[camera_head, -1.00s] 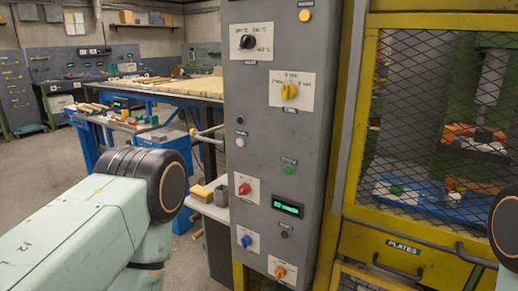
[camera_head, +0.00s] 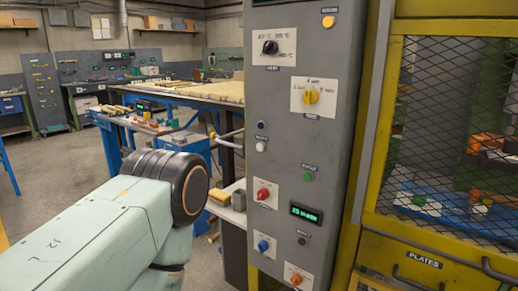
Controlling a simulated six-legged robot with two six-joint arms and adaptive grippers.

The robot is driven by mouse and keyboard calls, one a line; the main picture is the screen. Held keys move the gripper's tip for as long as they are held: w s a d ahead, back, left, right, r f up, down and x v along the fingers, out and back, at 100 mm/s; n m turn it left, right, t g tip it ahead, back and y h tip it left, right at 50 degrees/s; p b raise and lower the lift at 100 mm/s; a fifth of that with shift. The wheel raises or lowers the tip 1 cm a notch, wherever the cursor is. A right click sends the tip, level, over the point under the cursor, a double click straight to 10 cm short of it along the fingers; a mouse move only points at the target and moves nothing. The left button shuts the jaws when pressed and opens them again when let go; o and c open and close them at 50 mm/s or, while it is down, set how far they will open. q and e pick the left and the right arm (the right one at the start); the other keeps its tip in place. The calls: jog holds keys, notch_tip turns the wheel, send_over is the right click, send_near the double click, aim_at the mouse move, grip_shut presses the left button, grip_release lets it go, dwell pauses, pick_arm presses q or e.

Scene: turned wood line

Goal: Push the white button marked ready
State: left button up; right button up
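The grey control panel (camera_head: 341,120) stands upright in the middle of the view. A small white button (camera_head: 260,146) sits near its left edge, below a dark blue round part (camera_head: 261,125). The small label (camera_head: 262,137) just above the white button is too blurred to read. My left arm comes in from the lower left, and its black joint is left of the panel, apart from the white button. My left gripper is out of view. My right arm and gripper are out of view. Nothing covers the white button.
The panel also has a black knob (camera_head: 270,47), a yellow knob (camera_head: 311,97), a green button (camera_head: 308,177), red (camera_head: 263,194), blue (camera_head: 263,245) and orange (camera_head: 296,279) knobs and a lit display (camera_head: 305,213). A yellow mesh-fronted cabinet (camera_head: 383,120) stands right; a blue workbench (camera_head: 181,141) is behind left.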

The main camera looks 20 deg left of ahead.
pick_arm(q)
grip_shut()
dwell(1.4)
